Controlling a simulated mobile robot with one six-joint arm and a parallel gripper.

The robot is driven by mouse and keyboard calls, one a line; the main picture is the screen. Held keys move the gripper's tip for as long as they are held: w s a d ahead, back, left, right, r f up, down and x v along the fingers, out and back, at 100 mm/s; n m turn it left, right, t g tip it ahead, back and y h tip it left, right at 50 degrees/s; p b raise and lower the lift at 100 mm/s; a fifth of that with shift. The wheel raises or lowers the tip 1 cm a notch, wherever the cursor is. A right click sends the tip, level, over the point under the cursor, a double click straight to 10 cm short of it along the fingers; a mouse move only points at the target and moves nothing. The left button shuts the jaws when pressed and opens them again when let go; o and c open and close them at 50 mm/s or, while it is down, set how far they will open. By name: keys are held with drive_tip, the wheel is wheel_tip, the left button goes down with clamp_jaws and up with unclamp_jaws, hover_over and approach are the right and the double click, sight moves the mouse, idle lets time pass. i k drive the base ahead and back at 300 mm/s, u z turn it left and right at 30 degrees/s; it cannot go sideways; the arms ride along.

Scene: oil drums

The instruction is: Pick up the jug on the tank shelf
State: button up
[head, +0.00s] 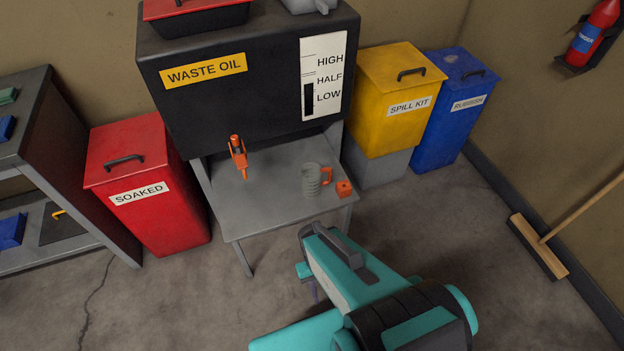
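The jug (311,181) is grey with ridged sides and an orange handle on its right. It stands upright on the grey tank shelf (250,210), below the black waste oil tank (215,105). My gripper (306,272) is in front of and below the shelf's front edge, apart from the jug. My teal arm hides most of it, so its fingers cannot be made out. Nothing is seen touching the jug.
An orange tap (237,155) hangs from the tank over the shelf's left part. A red soaked bin (150,195) and a yellow spill kit bin (392,100) flank the shelf.

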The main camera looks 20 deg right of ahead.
sight(310, 174)
drive_tip(key=u, duration=0.25)
drive_tip(key=k, duration=0.95)
drive_tip(key=u, duration=0.65)
drive_tip(key=k, duration=0.4)
drive_tip(key=u, duration=0.25)
drive_tip(key=i, duration=1.1)
drive_tip(key=u, duration=0.05)
